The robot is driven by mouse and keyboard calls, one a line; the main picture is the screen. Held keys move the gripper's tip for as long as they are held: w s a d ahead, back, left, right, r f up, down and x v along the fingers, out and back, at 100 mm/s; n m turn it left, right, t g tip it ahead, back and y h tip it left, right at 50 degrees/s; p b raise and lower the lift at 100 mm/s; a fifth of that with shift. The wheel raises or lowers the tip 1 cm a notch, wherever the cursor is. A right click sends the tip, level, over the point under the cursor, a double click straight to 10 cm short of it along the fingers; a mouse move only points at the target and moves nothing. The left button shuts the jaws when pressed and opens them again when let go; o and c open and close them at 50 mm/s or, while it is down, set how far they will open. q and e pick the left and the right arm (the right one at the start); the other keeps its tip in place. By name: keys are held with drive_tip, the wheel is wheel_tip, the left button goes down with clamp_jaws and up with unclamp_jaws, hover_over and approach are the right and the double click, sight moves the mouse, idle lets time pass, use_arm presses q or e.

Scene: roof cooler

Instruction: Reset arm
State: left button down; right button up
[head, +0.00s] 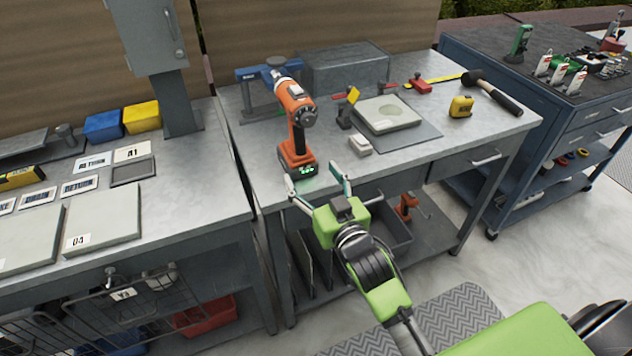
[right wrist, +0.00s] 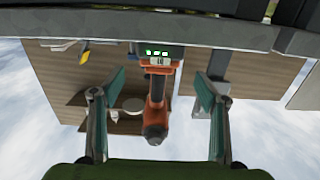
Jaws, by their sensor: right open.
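My right gripper (head: 318,184) is green with two slim fingers spread apart, open and empty, just in front of the workbench's front edge. An orange and black cordless drill (head: 296,122) stands upright on its battery near that edge, just beyond the fingertips. In the right wrist view, which looks upside down, the drill (right wrist: 157,100) shows between the open fingers (right wrist: 156,100), with green lights on its battery. I cannot see a gap or contact between fingers and drill clearly. My left gripper is in neither view.
The workbench (head: 225,150) also holds a blue vise (head: 262,75), a grey plate (head: 388,114), a yellow tape measure (head: 461,107) and a hammer (head: 490,92). A second bench (head: 190,190) stands left, a blue tool cart (head: 560,120) right. Open floor (head: 530,245) lies in front.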

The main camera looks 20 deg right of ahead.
drive_tip(key=shift+s, duration=0.95)
drive_tip(key=s+f+g, duration=0.8)
drive_tip(key=s+f, duration=0.5)
drive_tip(key=s+f+n+g, duration=0.1)
drive_tip(key=s+f+g, duration=0.15)
drive_tip(key=s, duration=0.55)
drive_tip(key=s+f+n+g, duration=0.15)
drive_tip(key=s+g, duration=0.25)
drive_tip(key=s, duration=0.5)
wheel_tip(320, 180, down, 27)
drive_tip(key=s, duration=0.2)
drive_tip(key=s+d+f+g, duration=0.2)
drive_tip(key=s+d+f, duration=0.1)
drive_tip(key=s+f, duration=1.1)
drive_tip(key=shift+s+f+h+p, duration=0.3)
drive_tip(key=shift+s+f+p, duration=0.15)
drive_tip(key=shift+s, duration=0.2)
